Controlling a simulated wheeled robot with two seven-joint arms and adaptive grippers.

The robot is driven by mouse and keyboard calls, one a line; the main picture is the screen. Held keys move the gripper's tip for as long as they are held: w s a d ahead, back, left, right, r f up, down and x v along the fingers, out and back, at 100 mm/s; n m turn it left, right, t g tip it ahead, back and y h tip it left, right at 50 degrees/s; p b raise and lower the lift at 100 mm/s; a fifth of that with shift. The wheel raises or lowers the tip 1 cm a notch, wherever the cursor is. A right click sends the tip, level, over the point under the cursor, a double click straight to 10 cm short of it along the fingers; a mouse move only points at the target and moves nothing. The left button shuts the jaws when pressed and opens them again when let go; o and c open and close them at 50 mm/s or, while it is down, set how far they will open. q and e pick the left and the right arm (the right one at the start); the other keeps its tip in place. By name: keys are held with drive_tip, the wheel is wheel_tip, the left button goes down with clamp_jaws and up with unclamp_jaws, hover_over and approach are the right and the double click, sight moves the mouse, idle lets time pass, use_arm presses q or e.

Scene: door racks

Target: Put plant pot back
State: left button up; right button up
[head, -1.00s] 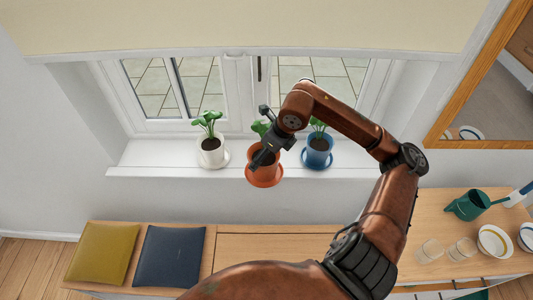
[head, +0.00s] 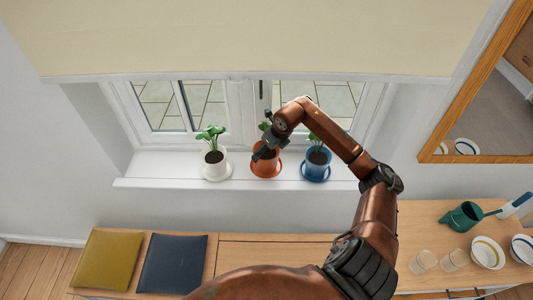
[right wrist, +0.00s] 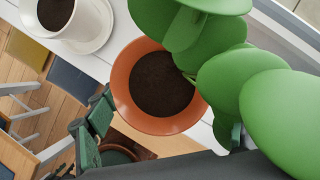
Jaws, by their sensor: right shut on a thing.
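The terracotta pot (head: 266,164) with a green plant is at the middle of the white windowsill (head: 145,170), in line with its orange saucer (head: 279,173). I cannot tell whether it rests on the saucer or hangs just above it. It looks upright. My right gripper (head: 263,152) is shut on the pot from the near side and hides part of the rim and leaves. In the right wrist view the pot's rim (right wrist: 123,95) and dark soil show between the fingers, and leaves cover the right side. My left gripper is not in view.
A white pot (head: 216,170) on a saucer stands to the left, and a blue pot (head: 318,168) on a blue saucer to the right. The window is behind. A wooden bench (head: 270,254) below holds cushions, a watering can (head: 463,215), glasses and bowls.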

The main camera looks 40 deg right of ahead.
sight(268, 152)
drive_tip(key=shift+w+d+f, duration=0.4)
drive_tip(key=shift+w+f, duration=0.2)
drive_tip(key=shift+f, duration=0.15)
wheel_tip(268, 152, down, 2)
drive_tip(key=shift+p, duration=0.9)
drive_tip(key=shift+f, duration=0.5)
drive_tip(key=o, duration=2.1)
drive_tip(key=shift+f, duration=0.15)
drive_tip(key=shift+c, duration=0.2)
